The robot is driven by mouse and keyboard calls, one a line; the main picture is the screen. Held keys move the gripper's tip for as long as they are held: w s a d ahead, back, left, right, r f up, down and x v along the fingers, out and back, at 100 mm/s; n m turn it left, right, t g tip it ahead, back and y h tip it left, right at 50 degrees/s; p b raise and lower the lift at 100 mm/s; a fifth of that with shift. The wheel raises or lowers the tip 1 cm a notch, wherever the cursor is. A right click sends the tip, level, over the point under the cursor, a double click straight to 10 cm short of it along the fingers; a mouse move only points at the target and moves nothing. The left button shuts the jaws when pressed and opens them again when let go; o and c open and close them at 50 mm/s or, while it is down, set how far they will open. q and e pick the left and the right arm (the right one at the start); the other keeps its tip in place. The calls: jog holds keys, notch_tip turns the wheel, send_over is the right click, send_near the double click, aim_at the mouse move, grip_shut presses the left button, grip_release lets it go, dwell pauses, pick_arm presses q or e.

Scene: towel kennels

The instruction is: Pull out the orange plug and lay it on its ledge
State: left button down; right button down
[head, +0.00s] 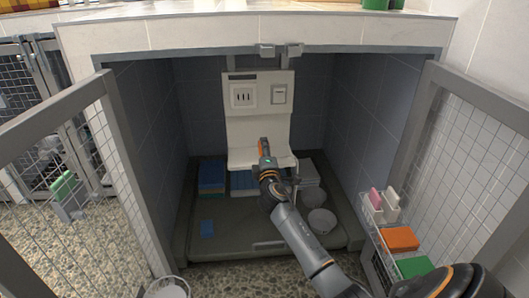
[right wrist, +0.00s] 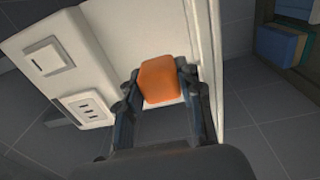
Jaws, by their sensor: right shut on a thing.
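The orange plug (head: 263,146) is between the fingers of my right gripper (head: 265,157), and its orange body shows clearly in the right wrist view (right wrist: 161,80). The gripper (right wrist: 160,88) is shut on it. The socket (head: 243,96) on the white wall panel is empty, with its slots visible; it also shows in the right wrist view (right wrist: 88,108). The plug is below the socket, in front of the panel's lower part and over the white ledge (head: 240,160). I cannot tell whether it touches the ledge. My left gripper is not in view.
A switch (head: 279,94) sits right of the socket. Blue folded towels (head: 211,176) and white bowls (head: 321,221) stand on the kennel floor below. Open mesh doors flank the opening; the right one (head: 455,150) has a rack with orange and green items beside my right arm.

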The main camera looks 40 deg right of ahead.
notch_tip(320, 180, down, 3)
jog(key=shift+s+a+r+g, duration=0.1)
jog(key=shift+r+g, duration=0.1)
jog(key=shift+g, duration=0.1)
jog(key=c, duration=0.8)
grip_release()
jog(key=shift+a, duration=0.1)
jog(key=shift+s+a+f, duration=0.2)
jog(key=v, duration=0.3)
jog(key=r+v, duration=0.1)
jog(key=v, duration=0.3)
jog(key=r+v, duration=0.1)
jog(key=v, duration=0.3)
jog(key=shift+d+r, duration=0.15)
jog(key=shift+s, duration=0.15)
jog(key=shift+r, duration=0.2)
